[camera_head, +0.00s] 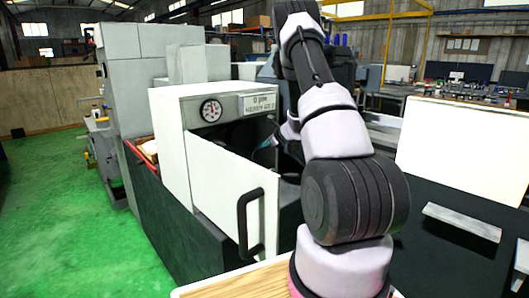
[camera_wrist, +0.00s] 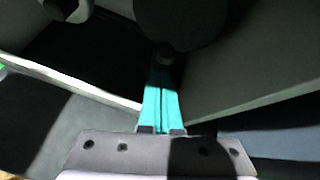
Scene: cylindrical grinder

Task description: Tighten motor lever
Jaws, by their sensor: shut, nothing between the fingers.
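In the wrist view, my gripper (camera_wrist: 162,85) has its two teal fingers closed together with nothing between them. The fingertips point at a small dark round knob (camera_wrist: 165,54), which may be the motor lever's end; I cannot tell if they touch. A large dark rounded shape (camera_wrist: 180,22) is behind the knob. In the head view, my arm reaches behind the white door of the grinder (camera_head: 170,125). Only a bit of teal from my gripper (camera_head: 267,143) shows there, and the motor lever cannot be made out.
The white door (camera_head: 220,185) with a black handle (camera_head: 250,222) stands in front of the opening. A gauge (camera_head: 211,110) sits on the panel above. A light panel (camera_head: 465,150) and a grey bar (camera_head: 462,221) are on the right. Green floor (camera_head: 60,215) is clear on the left.

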